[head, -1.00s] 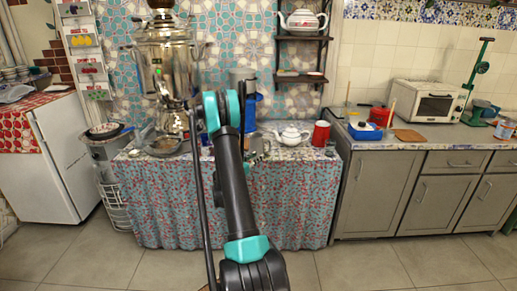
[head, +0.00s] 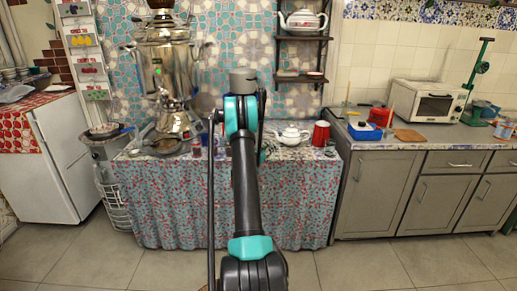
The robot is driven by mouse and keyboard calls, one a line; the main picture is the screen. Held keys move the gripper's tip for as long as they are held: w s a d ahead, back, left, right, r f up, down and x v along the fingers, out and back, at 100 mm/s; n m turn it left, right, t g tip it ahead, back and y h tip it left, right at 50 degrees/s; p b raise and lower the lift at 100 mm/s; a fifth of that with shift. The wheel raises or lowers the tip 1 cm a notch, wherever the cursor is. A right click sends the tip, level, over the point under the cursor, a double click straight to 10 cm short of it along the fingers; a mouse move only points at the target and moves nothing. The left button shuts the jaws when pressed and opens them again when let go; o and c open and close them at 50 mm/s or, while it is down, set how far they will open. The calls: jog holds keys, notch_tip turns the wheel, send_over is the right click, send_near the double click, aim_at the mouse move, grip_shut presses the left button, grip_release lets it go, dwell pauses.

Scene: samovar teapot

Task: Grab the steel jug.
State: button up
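I cannot make out the steel jug for certain; my raised arm covers the middle of the cloth-covered table (head: 218,207), where a small steel object showed earlier. A large steel samovar (head: 170,72) stands upright on the left part of that table. My arm rises in front of the table, with its upper joint just above the tabletop. My gripper's fingers do not show; they are hidden behind the arm.
A white teapot (head: 292,134) and a red canister (head: 321,133) stand on the table, right of my arm. A dark pan (head: 165,146) lies by the samovar. Grey cabinets (head: 425,193) stand at right, a white fridge (head: 66,160) at left. The floor in front is clear.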

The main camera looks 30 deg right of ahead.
jog(key=x, duration=0.3)
jog(key=shift+w+d, duration=0.3)
jog(key=shift+c, duration=0.2)
grip_shut()
